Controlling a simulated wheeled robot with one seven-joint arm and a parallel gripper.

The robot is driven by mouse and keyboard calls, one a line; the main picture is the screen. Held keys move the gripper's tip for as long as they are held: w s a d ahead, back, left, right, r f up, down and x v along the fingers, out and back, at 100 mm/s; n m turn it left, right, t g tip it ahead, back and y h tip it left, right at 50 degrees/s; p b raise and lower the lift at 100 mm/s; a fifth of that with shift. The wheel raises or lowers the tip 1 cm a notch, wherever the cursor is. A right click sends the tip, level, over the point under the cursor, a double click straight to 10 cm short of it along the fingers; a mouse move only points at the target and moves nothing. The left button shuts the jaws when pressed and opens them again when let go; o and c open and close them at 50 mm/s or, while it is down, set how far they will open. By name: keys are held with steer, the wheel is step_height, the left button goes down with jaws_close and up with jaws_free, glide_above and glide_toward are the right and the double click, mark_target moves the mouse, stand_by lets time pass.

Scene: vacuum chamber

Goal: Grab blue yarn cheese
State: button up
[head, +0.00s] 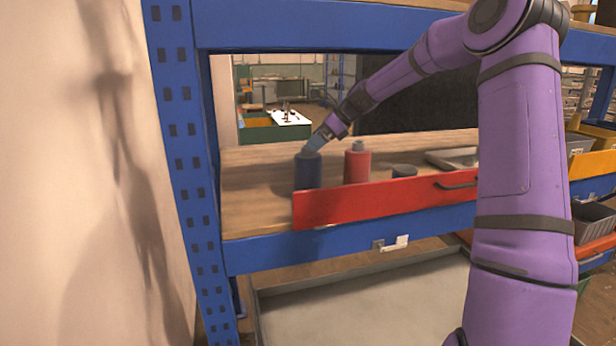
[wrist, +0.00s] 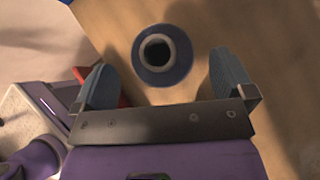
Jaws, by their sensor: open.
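The blue yarn cheese (head: 307,172) stands upright on the wooden shelf at the left, in the head view. In the wrist view it (wrist: 177,72) shows from above as a dark blue round with a dark hole in its top. My gripper (head: 314,143) is open and tilted down at the top of the blue yarn cheese. In the wrist view the fingers of my gripper (wrist: 160,68) stand wide apart, one to each side of it. I see no finger closed on it. The head view does not show clearly whether the fingers touch it.
A red yarn cheese (head: 357,167) stands just right of the blue one. A low dark round thing (head: 404,171) lies farther right. A red front panel (head: 385,202) runs along the shelf's front edge. A blue upright post (head: 185,140) is at the left. Bare shelf wood (head: 250,185) lies left of the blue yarn cheese.

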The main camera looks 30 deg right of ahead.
mark_target(303, 146)
steer(key=shift+x, duration=2.8)
steer(key=shift+a, duration=0.1)
steer(key=c, duration=1.1)
steer(key=shift+r, duration=0.2)
steer(key=shift+r, duration=0.7)
steer(key=shift+s+f, duration=0.1)
steer(key=shift+s, duration=0.15)
